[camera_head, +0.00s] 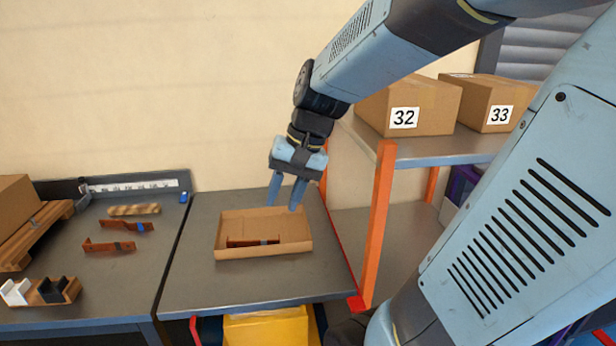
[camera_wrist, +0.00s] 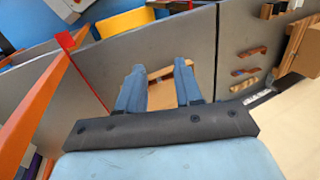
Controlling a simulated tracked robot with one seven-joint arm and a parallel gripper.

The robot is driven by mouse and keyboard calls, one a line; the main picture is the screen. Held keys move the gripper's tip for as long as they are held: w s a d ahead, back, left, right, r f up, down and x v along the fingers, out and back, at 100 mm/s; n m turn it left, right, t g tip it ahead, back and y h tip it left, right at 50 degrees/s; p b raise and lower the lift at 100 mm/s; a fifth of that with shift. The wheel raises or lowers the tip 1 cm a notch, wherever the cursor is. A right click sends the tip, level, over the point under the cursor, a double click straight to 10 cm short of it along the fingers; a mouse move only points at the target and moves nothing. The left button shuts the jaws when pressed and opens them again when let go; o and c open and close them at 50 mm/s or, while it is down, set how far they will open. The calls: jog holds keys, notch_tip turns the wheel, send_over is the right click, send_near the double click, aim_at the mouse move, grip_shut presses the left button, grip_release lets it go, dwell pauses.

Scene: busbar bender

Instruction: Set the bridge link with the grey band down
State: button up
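A copper-brown link (camera_head: 240,243) with a dark grey band lies in the open cardboard box (camera_head: 222,246) on the right-hand grey table. Another copper-brown link (camera_head: 97,246), bent at its end and with a dark band, lies on the left table. Behind it is a similar link (camera_head: 115,225) with a blue band. My gripper (camera_head: 284,206) is open and empty, pointing down above the back of the box. In the wrist view, my open gripper (camera_wrist: 160,70) has part of the box (camera_wrist: 163,98) between and beyond its fingers.
An orange-posted shelf (camera_head: 381,215) with boxes 32 and 33 stands close to the right. The left table holds a striped bar (camera_head: 134,210), a small holder with white and black pieces (camera_head: 66,292), and a pallet (camera_head: 35,236) with a box. Bare tabletop (camera_head: 190,280) surrounds the open box.

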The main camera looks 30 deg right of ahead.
jog(key=s+d+r+n+t+h, duration=0.2)
jog(key=s+r+n+t+h, duration=0.1)
jog(key=s+r+n+t, duration=0.1)
jog(key=shift+s+r+h, duration=0.4)
jog(key=shift+s+r, duration=0.35)
jog(key=shift+r, duration=0.15)
jog(key=shift+d, duration=0.1)
